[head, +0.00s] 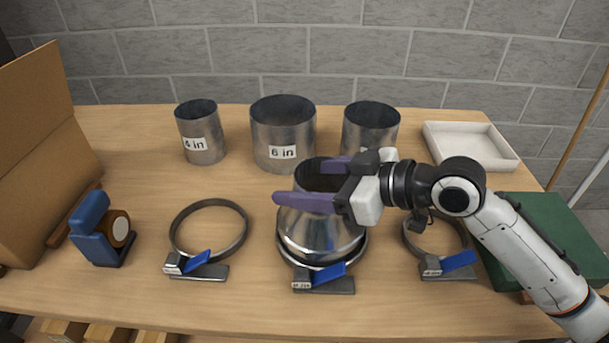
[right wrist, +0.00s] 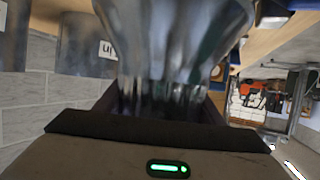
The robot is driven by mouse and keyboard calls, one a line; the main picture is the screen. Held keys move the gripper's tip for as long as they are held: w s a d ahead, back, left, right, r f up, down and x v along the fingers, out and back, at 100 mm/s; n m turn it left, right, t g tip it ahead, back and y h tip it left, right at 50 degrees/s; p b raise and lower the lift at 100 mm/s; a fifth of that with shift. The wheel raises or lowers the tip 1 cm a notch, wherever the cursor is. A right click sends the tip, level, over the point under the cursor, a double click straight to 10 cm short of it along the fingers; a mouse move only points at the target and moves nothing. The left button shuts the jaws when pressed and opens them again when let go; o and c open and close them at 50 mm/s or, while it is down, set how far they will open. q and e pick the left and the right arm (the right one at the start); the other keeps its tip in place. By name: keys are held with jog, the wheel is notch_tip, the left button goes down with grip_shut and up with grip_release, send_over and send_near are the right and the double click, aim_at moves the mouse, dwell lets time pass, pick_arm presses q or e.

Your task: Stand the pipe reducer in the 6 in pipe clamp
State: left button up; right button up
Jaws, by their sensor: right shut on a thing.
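The pipe reducer (head: 318,232) is a shiny metal funnel shape, upright, narrow neck up and wide end down. It is at the middle pipe clamp (head: 323,284), a metal ring with a blue lever. The ring shows around its lower edge; whether it rests on the table inside the ring I cannot tell. The clamp's small label is not readable. My right gripper (head: 318,182), with purple fingers, is shut on the reducer's neck from the right. In the right wrist view the reducer (right wrist: 180,40) fills the space between the fingers. My left gripper is not in view.
Two more clamps stand left (head: 208,235) and right (head: 440,264). Behind are the 4 in pipe (head: 200,135), 6 in pipe (head: 283,130) and another pipe (head: 371,118). A white tray (head: 470,145), blue tool (head: 95,232), cardboard box (head: 40,150) and green case (head: 560,240) flank them.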

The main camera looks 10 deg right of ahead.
jog(key=shift+f, duration=0.2)
jog(key=o, duration=1.7)
jog(key=shift+d, duration=0.1)
jog(key=b+v, duration=0.1)
jog(key=v, duration=0.8)
jog(key=shift+s+f, duration=0.1)
jog(key=shift+s+d+r, duration=0.35)
